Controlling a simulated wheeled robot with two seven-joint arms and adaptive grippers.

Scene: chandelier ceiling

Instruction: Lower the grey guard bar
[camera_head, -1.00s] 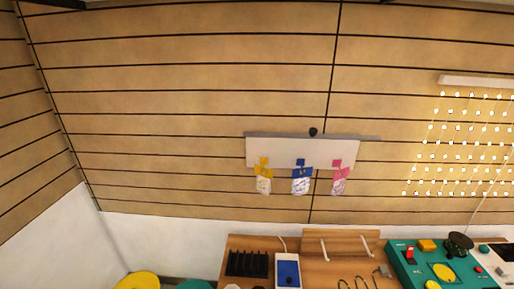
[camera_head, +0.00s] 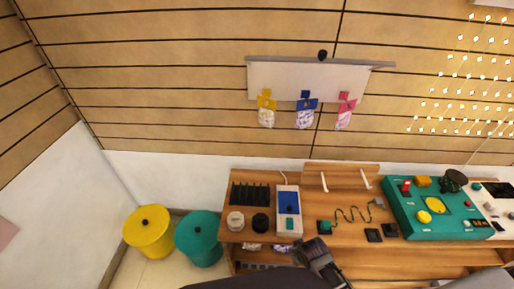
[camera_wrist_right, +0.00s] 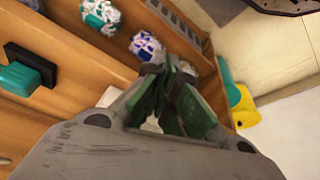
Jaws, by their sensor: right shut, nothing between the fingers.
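A long grey bar (camera_head: 375,64) runs nearly level along the top edge of a white panel (camera_head: 290,78) on the slatted wall. It is the only grey bar I can make out. A round black knob (camera_head: 322,55) sits at the bar, right of the panel's middle. My right gripper (camera_head: 312,245) is low in the head view, at the bench's front edge, far below the bar. In the right wrist view its fingers (camera_wrist_right: 160,88) are shut and empty, pointing toward the shelf under the bench. The bar is outside that view. My left gripper is not in view.
Yellow, blue and pink clips (camera_head: 306,103) with pouches hang on the panel. The bench (camera_head: 300,248) carries a black rack (camera_head: 249,193), a blue-screened device (camera_head: 289,208) and a teal console (camera_head: 430,215). Yellow (camera_head: 150,235) and teal (camera_head: 199,240) bins stand left.

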